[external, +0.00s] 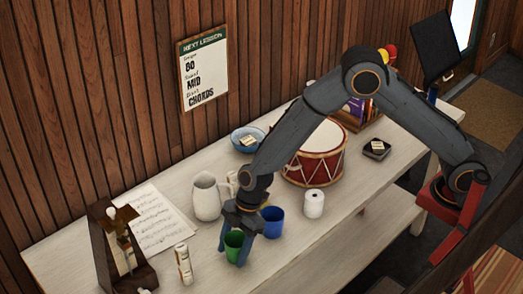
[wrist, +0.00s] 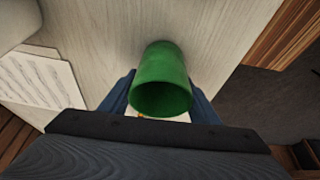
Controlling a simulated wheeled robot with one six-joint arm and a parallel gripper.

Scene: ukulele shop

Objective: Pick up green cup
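The green cup (external: 234,242) stands near the front edge of the pale table. My gripper (external: 237,240) points down over it, with one blue finger on each side of the cup. In the wrist view the green cup (wrist: 162,75) lies between the two fingertips of my gripper (wrist: 162,88), its open rim facing the camera. The fingers are very close to the cup's sides. I cannot tell whether they touch or press on it. The cup shows no clear lift off the table.
A blue cup (external: 271,222) stands just right of my gripper. A white jug (external: 206,197) is behind, a white roll (external: 314,203) and a red drum (external: 312,160) further right. Sheet music (external: 150,220), a small cylinder (external: 184,264) and a wooden box (external: 118,250) are to the left.

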